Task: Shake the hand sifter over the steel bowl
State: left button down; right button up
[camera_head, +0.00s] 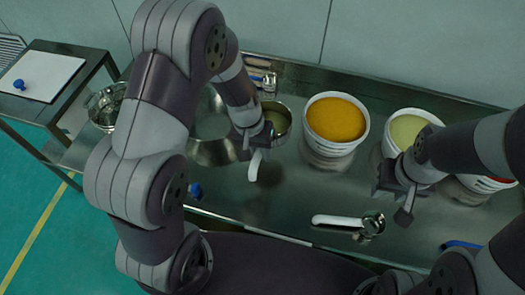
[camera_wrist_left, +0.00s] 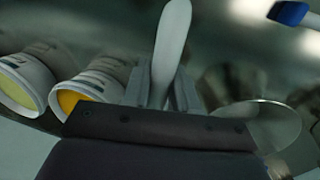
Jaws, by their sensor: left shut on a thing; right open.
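My left gripper (camera_head: 260,138) is shut on the white handle (camera_head: 255,165) of the hand sifter. The handle also shows between its fingers in the left wrist view (camera_wrist_left: 171,45). The sifter's round metal cup (camera_head: 283,108) seems to be just behind the gripper, partly hidden by it, with yellowish-green content. A large shiny steel bowl (camera_head: 213,152) stands to the left, partly hidden by my left arm. The cup appears at the bowl's right side; I cannot tell whether it is above the bowl. My right gripper (camera_head: 403,205) is open and empty, in front of the white buckets.
A bucket of orange powder (camera_head: 335,119) and a bucket of pale yellow powder (camera_head: 408,131) stand right. A white-handled scoop (camera_head: 340,221) lies in front. Another metal bowl (camera_head: 104,107) is at the far left. Blue-ended tools lie along the front edge.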

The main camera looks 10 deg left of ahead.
pick_arm(q)
jog(key=w+a, duration=0.3)
jog(key=a, duration=0.6)
jog(key=w+a, duration=0.3)
jog(key=a, duration=0.7)
jog(key=shift+b, duration=0.3)
dwell(4.5)
jog(key=shift+a, duration=0.2)
dwell(0.4)
